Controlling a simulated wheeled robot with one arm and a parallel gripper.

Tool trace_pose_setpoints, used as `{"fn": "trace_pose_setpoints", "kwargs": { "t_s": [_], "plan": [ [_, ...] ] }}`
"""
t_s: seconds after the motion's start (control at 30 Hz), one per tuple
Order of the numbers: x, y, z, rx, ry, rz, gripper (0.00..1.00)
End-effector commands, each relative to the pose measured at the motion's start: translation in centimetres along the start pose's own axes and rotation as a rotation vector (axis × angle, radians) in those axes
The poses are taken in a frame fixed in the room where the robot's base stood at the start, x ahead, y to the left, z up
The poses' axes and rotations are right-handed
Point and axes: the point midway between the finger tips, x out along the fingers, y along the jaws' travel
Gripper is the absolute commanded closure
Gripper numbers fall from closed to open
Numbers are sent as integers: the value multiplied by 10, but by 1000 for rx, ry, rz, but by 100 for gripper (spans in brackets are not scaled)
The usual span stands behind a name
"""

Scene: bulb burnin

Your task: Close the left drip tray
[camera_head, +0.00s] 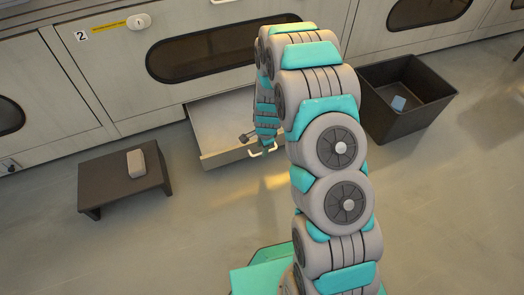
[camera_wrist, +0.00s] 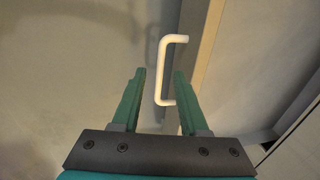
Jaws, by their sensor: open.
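The drip tray (camera_head: 222,128) is a pale, shallow drawer pulled out from the bottom of the cabinet marked 2. Its white bar handle (camera_head: 256,152) sits on its front face, and my arm hides the tray's right part. In the wrist view the handle (camera_wrist: 161,75) is a white bracket on the tray front (camera_wrist: 209,45). In the head view my gripper (camera_head: 265,146) is down at the tray front.
A low dark table (camera_head: 112,182) with a grey block (camera_head: 136,163) stands left of the tray. A black bin (camera_head: 418,118) holding a small blue-grey item (camera_head: 398,103) stands to the right. Cabinets with dark oval windows line the back. Floor before the tray is clear.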

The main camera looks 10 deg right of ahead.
Motion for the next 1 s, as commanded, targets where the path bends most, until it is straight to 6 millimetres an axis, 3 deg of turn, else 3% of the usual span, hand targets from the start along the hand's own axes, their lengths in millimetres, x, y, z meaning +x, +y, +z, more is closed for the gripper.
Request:
{"fn": "trace_pose_setpoints", "kwargs": {
  "t_s": [0.2, 0.5, 0.87, 1.0],
  "plan": [
    [23, 0, 0, -1, 0, 0, 56],
    [25, 0, 0, -1, 1, -1, 58],
    [25, 0, 0, 0, 1, -1, 98],
    [25, 0, 0, 0, 1, 0, 100]
  ]
}}
